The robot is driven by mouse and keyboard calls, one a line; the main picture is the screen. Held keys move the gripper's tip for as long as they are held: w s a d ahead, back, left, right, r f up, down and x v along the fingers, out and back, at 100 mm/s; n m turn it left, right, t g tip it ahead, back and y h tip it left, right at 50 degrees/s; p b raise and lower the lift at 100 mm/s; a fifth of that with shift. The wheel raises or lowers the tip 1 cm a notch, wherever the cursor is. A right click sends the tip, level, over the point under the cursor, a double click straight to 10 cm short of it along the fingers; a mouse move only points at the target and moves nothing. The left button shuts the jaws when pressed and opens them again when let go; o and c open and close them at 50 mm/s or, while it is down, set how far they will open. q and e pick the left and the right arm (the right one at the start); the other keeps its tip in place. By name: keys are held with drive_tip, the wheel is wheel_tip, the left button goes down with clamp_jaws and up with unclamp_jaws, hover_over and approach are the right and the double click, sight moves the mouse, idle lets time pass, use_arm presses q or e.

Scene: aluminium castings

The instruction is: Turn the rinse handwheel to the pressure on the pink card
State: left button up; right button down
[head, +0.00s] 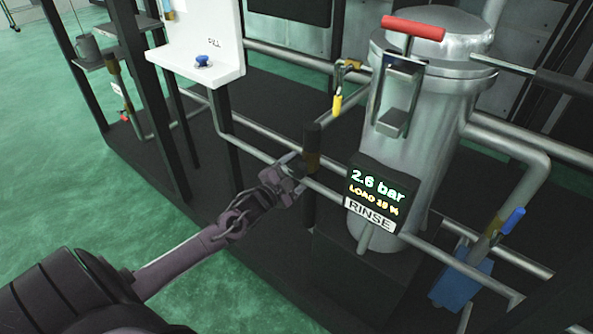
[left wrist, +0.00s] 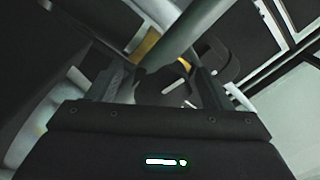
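The rinse display (head: 375,195) reads 2.6 bar and LOAD 15 %, above a RINSE label on the silver tank. My left gripper (head: 296,168) is at the pipework left of the display, by a dark-capped, brass-coloured fitting (head: 312,145). In the left wrist view its fingers (left wrist: 162,82) stand apart, with dark parts between and beyond them. A dark curved piece (left wrist: 222,58) there may be the handwheel rim; I cannot tell whether the fingers touch it. The handwheel is not clear in the head view. I see no pink card. My right gripper is out of view.
The silver tank (head: 425,130) carries a red T-handle (head: 413,28). A white panel with a blue knob (head: 203,61) stands left. Green floor (head: 60,170) is open at left.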

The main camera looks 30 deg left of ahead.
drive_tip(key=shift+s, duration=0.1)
use_arm(q)
drive_tip(key=shift+s, duration=0.35)
drive_tip(key=s+p, duration=0.1)
drive_tip(key=s, duration=0.6)
drive_tip(key=shift+a+p, duration=0.3)
drive_tip(key=shift+p, duration=0.1)
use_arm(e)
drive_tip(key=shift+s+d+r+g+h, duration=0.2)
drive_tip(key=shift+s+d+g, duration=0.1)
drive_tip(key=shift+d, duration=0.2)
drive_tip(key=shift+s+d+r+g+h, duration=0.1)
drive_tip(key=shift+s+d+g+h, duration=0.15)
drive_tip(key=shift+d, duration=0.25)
use_arm(q)
drive_tip(key=shift+f, duration=0.1)
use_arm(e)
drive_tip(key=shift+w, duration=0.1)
